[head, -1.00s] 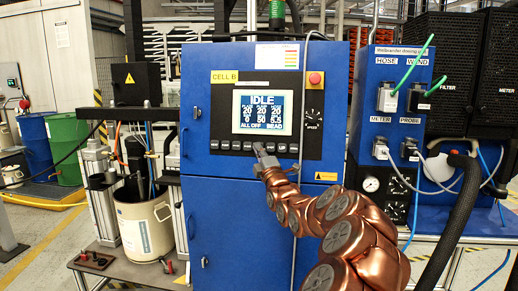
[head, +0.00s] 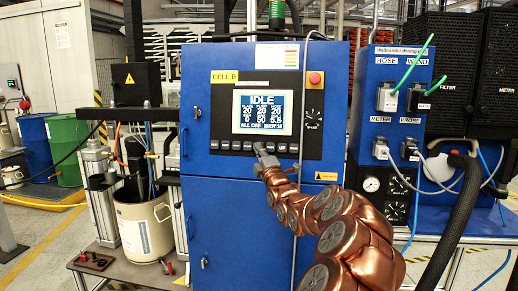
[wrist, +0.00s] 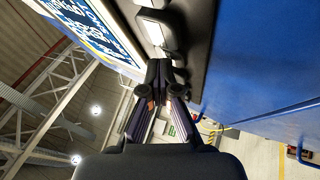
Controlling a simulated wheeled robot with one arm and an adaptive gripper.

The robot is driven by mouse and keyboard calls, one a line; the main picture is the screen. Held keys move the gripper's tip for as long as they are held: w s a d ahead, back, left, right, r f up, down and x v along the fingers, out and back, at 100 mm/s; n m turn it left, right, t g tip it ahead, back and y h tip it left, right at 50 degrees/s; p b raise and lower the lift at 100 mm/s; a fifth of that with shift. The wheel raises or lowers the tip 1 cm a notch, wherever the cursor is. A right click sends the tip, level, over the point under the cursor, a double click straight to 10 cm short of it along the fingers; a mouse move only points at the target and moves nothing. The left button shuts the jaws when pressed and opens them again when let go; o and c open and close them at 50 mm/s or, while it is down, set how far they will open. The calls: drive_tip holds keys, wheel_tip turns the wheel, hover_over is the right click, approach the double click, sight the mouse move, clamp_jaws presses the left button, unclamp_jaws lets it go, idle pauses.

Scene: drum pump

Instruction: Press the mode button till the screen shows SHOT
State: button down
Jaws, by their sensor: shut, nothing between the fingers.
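The screen (head: 262,112) on the blue cabinet reads IDLE at the top, with columns of numbers below. Its bottom line reads ALL OFF at left and what looks like SHOT 10 at right, in small print. A row of buttons (head: 236,145) runs just under the screen. My gripper (head: 262,150) is shut and empty at the middle of this row and hides a button there; I cannot tell whether it touches it. In the wrist view the shut fingers (wrist: 165,78) point at the panel, close to a pale button (wrist: 154,32), with the screen (wrist: 92,28) at upper left.
A red stop button (head: 315,78) and a speed dial (head: 313,117) sit right of the screen. A blue metering unit (head: 385,75) with cables stands further right, with a thick black hose (head: 452,220) in front. A pale drum (head: 145,225) stands at left.

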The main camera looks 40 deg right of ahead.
drive_tip(key=shift+s+a+b, duration=0.15)
drive_tip(key=shift+s+b, duration=0.05)
drive_tip(key=shift+b, duration=0.3)
drive_tip(key=shift+s+a+r+b, duration=0.25)
drive_tip(key=shift+a+b, duration=0.25)
drive_tip(key=shift+b, duration=0.35)
drive_tip(key=shift+s, duration=0.1)
drive_tip(key=s+a+b, duration=0.1)
drive_tip(key=b, duration=0.1)
drive_tip(key=a+b, duration=0.1)
drive_tip(key=s+a+b, duration=0.1)
drive_tip(key=a+b, duration=0.1)
drive_tip(key=shift+s+r+b, duration=0.3)
drive_tip(key=shift+s+r, duration=0.05)
drive_tip(key=shift+r, duration=0.05)
idle(0.3)
